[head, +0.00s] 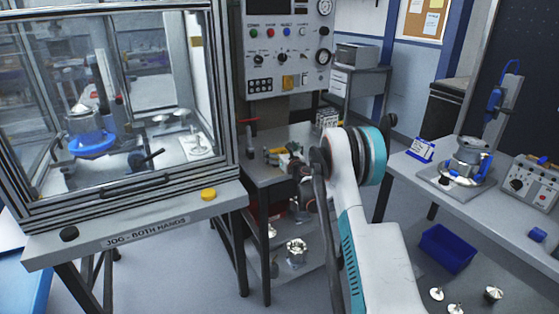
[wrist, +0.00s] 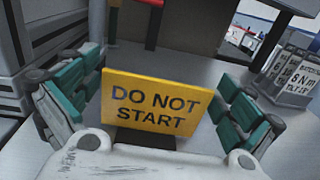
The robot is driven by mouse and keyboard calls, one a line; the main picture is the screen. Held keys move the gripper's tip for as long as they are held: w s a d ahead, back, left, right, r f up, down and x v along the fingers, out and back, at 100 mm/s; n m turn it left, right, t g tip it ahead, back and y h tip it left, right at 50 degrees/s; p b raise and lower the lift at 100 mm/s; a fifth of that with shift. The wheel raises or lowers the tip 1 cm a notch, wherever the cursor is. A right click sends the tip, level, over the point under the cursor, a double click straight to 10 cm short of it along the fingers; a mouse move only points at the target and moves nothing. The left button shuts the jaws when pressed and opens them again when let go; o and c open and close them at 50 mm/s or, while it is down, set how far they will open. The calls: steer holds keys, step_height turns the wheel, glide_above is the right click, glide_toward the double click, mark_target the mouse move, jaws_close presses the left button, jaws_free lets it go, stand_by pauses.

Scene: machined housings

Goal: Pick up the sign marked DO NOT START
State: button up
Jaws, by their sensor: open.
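The yellow sign marked DO NOT START (wrist: 152,104) stands upright on a grey surface in the wrist view, on a dark foot. It is slightly tilted in the picture and faces the camera. My gripper (wrist: 160,98) is open, with one green-padded finger on each side of the sign. A gap shows between the right finger and the sign; the left finger is very near its left edge, and I cannot tell if it touches.
A grey block with printed torque labels (wrist: 289,75) stands right of the sign. A red-and-dark stand (wrist: 153,22) is behind it. A control panel (head: 288,45) rises behind the middle bench (head: 262,176). A glazed enclosure (head: 115,100) stands left; a right bench (head: 480,205) carries a fixture.

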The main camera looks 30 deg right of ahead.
steer(key=c, duration=0.8)
steer(key=shift+r, duration=0.15)
